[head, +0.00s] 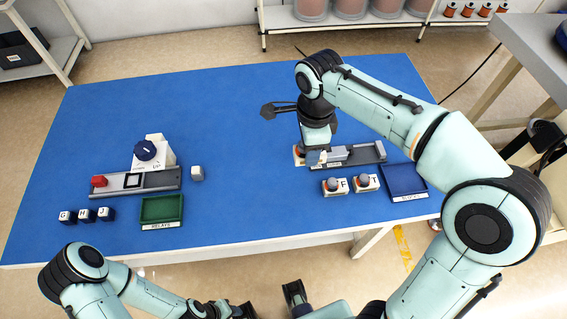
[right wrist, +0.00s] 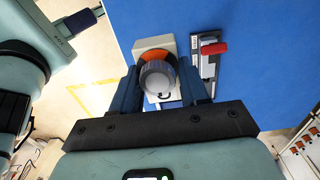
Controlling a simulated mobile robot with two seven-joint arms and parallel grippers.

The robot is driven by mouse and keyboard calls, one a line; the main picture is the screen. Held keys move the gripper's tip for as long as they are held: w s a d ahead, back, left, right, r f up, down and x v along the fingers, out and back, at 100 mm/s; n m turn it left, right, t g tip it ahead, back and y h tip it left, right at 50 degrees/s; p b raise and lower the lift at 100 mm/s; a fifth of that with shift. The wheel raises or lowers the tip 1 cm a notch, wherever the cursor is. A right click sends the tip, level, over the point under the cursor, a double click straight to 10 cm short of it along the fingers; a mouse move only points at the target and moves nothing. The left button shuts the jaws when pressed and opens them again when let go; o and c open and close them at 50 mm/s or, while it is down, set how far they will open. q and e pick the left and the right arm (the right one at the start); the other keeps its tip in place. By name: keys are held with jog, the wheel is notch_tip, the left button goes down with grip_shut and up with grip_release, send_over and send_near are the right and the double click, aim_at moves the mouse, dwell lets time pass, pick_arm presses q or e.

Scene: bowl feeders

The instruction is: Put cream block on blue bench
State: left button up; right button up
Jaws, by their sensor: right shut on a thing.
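A small pale cream block (head: 197,173) rests on the blue bench (head: 235,125), just off the right end of the left feeder track (head: 155,180). My right gripper (head: 314,156) is at the right feeder, away from that block. In the right wrist view its fingers close around a grey round knob (right wrist: 157,78) with an orange part behind it, on a cream housing (right wrist: 150,46). My left gripper (head: 238,311) is low at the front edge of the head view, clear of the bench; its jaws are too unclear to read.
The left feeder has a dark blue knob (head: 146,150) and a red piece (head: 99,182). A green tray (head: 162,210), lettered blocks (head: 86,215), two knobbed pieces (head: 335,186) and a blue tray (head: 404,181) stand near the front. The bench's middle is clear.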

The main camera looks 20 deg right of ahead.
notch_tip(320, 180, down, 20)
jog(key=b, duration=0.3)
jog(key=shift+r, duration=0.15)
jog(key=o, duration=1.2)
notch_tip(320, 180, up, 12)
jog(key=shift+r+p, duration=0.1)
jog(key=shift+p, duration=0.8)
